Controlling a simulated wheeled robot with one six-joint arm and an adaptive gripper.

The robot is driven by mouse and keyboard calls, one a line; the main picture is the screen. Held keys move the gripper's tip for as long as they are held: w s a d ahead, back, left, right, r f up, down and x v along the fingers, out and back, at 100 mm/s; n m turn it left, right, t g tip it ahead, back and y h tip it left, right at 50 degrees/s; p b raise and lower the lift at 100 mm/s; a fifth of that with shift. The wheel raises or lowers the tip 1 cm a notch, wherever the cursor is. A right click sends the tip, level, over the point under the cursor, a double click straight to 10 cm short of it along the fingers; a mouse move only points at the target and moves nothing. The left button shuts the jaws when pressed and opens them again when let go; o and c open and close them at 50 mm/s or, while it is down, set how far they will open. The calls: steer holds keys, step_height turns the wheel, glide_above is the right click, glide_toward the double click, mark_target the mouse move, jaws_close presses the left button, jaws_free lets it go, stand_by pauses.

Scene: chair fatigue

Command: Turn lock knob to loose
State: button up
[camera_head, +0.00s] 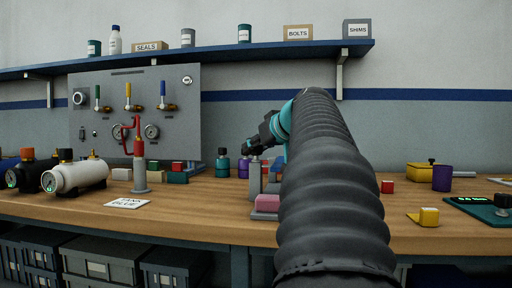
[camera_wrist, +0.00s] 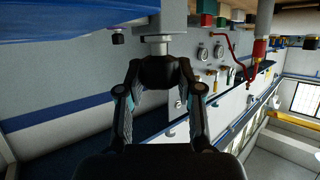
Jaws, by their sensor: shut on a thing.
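In the wrist view, a dark round lock knob (camera_wrist: 160,72) sits at the end of a short silver shaft below a pale block. My gripper (camera_wrist: 159,68) has one finger on each side of the knob and is shut on it. In the head view, my gripper (camera_head: 256,145) is at the top of a grey upright fixture (camera_head: 255,182) on the bench. The knob itself is mostly hidden there by my gripper. My dark ribbed arm covers the fixture's right side. Any mark showing the knob's setting cannot be read.
A pink block (camera_head: 267,203) lies at the fixture's front. A gauge panel (camera_head: 115,90) stands behind.

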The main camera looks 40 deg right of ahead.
steer(key=o, duration=1.2)
steer(key=shift+f, duration=0.1)
steer(key=v, duration=1.2)
steer(key=shift+a, duration=0.1)
